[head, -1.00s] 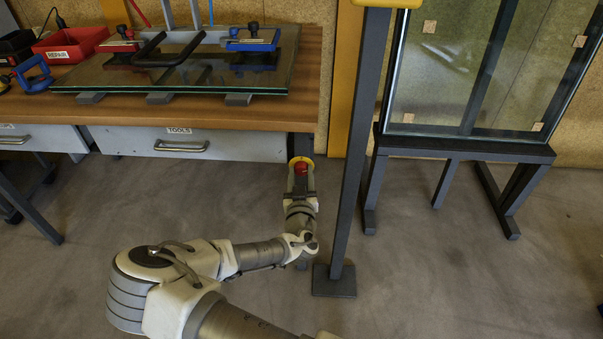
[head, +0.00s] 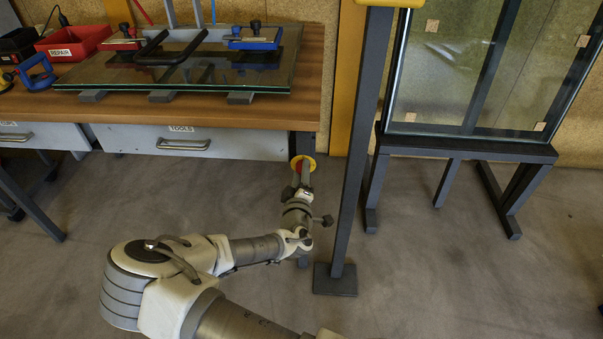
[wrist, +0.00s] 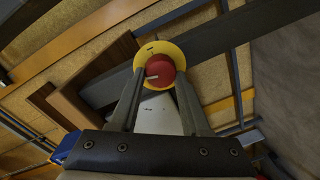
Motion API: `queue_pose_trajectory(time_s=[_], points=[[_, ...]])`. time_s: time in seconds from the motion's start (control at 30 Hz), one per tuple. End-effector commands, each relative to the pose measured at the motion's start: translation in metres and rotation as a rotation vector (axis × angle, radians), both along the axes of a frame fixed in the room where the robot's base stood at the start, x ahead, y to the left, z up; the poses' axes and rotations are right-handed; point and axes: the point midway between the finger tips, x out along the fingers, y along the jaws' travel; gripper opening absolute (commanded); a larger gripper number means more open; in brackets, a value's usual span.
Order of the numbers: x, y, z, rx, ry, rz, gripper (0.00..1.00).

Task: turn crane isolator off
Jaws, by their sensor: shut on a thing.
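The crane isolator is a red round knob (wrist: 161,69) on a yellow disc (wrist: 150,49), fixed at the bench's front right leg below the top. In the head view the yellow disc (head: 311,163) is partly hidden behind my gripper (head: 302,175). My gripper is shut on the red knob, one finger on each side of it in the wrist view. A short white mark shows on the knob's face. A small dark mark shows at the disc's upper edge.
A dark steel post (head: 352,180) stands close right of my gripper. The wooden bench (head: 290,117) with a glass pane (head: 110,97) is above it, with a drawer (head: 230,143) to the left. A glass rack (head: 470,149) stands at right. Floor in front is clear.

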Motion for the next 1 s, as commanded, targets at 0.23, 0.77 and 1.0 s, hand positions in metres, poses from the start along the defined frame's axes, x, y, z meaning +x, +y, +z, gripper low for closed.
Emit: queue_pose_trajectory(time_s=[0.23,0.77,1.0], points=[[-0.0008,0.0011,-0.0021,-0.164,0.008,0.002,0.00],[-0.0006,0.0004,-0.0023,-0.288,0.012,0.000,0.00],[-0.0006,0.0004,-0.0023,-0.288,0.012,0.000,0.00]])
